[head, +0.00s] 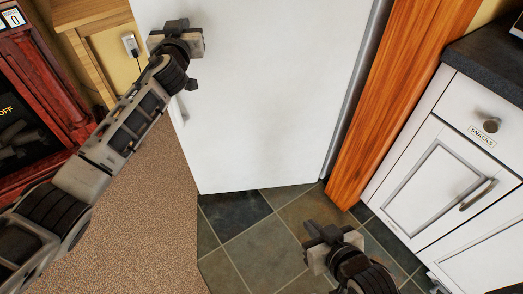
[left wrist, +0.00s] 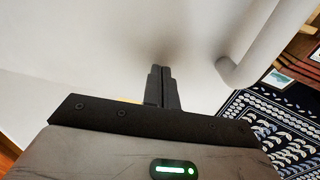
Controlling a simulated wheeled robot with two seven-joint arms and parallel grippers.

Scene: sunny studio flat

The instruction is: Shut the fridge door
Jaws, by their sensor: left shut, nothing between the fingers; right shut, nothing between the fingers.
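The fridge door (head: 265,100) is a large white panel filling the middle of the head view. A grey strip runs down its right side; its inside is hidden, and I cannot tell how far it stands open. My left gripper (head: 177,28) is shut and empty, in front of the door's white face near its left edge. In the left wrist view the shut fingers (left wrist: 162,88) point at the white face (left wrist: 110,40), very close; contact is unclear. The door's pale handle (left wrist: 250,50) is to their right. My right gripper (head: 322,235) is shut and empty, low over the tiles.
An orange wooden panel (head: 390,90) stands right of the door, beside white cabinets (head: 430,180) with a dark worktop (head: 495,60). A red fireplace-like unit (head: 40,70) is at the left. Carpet (head: 150,220) and slate tiles (head: 255,245) below look clear. A patterned rug (left wrist: 245,105) shows in the wrist view.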

